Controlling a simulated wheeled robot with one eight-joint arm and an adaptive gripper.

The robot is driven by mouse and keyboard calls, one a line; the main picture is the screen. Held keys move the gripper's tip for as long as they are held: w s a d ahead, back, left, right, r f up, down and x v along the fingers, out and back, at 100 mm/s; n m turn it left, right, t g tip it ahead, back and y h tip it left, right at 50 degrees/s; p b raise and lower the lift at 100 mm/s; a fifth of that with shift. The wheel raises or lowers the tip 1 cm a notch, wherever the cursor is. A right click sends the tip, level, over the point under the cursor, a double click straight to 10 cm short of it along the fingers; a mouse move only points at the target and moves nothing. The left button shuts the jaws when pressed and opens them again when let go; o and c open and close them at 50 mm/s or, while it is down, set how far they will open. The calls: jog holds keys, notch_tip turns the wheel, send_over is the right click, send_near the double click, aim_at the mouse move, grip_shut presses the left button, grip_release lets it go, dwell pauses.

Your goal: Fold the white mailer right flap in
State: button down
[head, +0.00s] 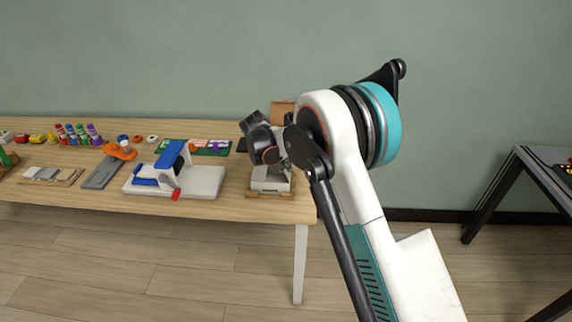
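A small white box, which looks like the white mailer (270,184), sits on a brown board (257,195) near the right end of the wooden table. My arm covers its upper and right parts, so I cannot make out its right flap. My gripper (277,165) is at the far end of the arm, over the box. Its fingers are hidden or too small to read, and I cannot tell whether it touches the box.
A white and blue device with a red part (205,182) stands left of the box on the wooden table (240,207). An orange tool (119,151) and several coloured bottles are farther left. A dark-framed table (545,160) stands at the right.

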jog(key=shift+a+h, duration=0.1)
jog(key=shift+h, duration=0.2)
jog(key=h, duration=0.1)
jog(key=a+f+h+b, duration=0.1)
jog(key=shift+a+n+h, duration=0.15)
jog(key=shift+n+h, duration=0.25)
jog(key=h+b, duration=0.1)
jog(key=h, duration=0.1)
jog(key=f+n+h+b, duration=0.1)
jog(key=shift+a+f+t+h+b, duration=0.1)
jog(key=shift+a+t+h+b, duration=0.2)
jog(key=shift+a+h+b, duration=0.1)
jog(key=shift+a+f+h+b, duration=0.1)
jog(key=shift+f+h+b, duration=0.05)
jog(key=shift+h+b, duration=0.45)
jog(key=c, duration=1.9)
grip_release()
